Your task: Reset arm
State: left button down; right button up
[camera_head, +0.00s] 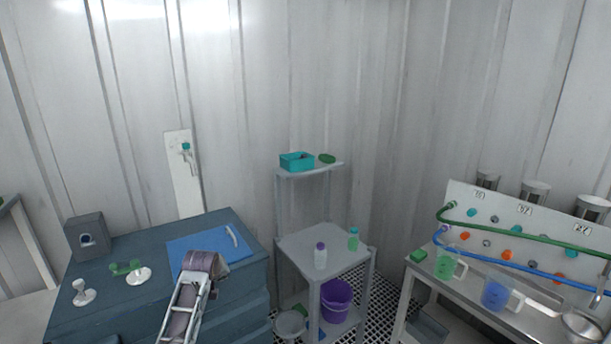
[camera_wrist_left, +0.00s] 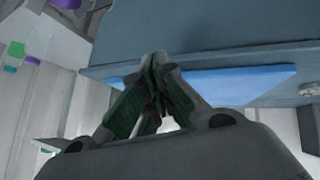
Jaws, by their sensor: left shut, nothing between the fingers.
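My left arm (camera_head: 190,300) comes in from the bottom of the head view and reaches over the dark blue cabinet, its wrist end in front of the blue mat (camera_head: 205,247). The fingers are hard to make out there. In the left wrist view my left gripper (camera_wrist_left: 156,62) has its green-padded fingertips together, with nothing between them. The blue mat (camera_wrist_left: 235,85) lies beyond the fingertips in that view. My right gripper is in neither view.
The cabinet (camera_head: 130,310) holds a grey box (camera_head: 86,237), a green-handled item (camera_head: 128,270) and a white stand (camera_head: 83,292). A shelf (camera_head: 290,243) with a purple-capped bottle (camera_head: 320,256) stands right of it. A bench with cups (camera_head: 496,295) and hoses is farther right.

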pick_arm(q)
jog(key=s+d+f+m+g, duration=0.15)
jog(key=s+f, duration=0.35)
jog(key=s, duration=0.5)
jog(key=s+d+f+m+g, duration=0.15)
jog(key=s+f, duration=0.25)
jog(key=s, duration=0.6)
jog(key=s+d+m+g+h, duration=0.1)
jog(key=s+d+m, duration=0.15)
jog(key=s, duration=0.85)
jog(key=s+d+m+g, duration=0.1)
jog(key=s+m, duration=0.2)
jog(key=s, duration=0.8)
notch_tip(320, 180, down, 33)
jog(key=s+g, duration=0.1)
jog(key=s, duration=0.2)
jog(key=s+a+f, duration=0.2)
jog(key=s+f, duration=0.8)
jog(key=s, duration=0.1)
jog(key=s+a+f+g, duration=0.1)
jog(key=s+a+f, duration=0.1)
jog(key=s+f, duration=0.8)
jog(key=shift+s+a+g, duration=0.2)
jog(key=shift+s+g, duration=0.1)
jog(key=shift+s, duration=0.15)
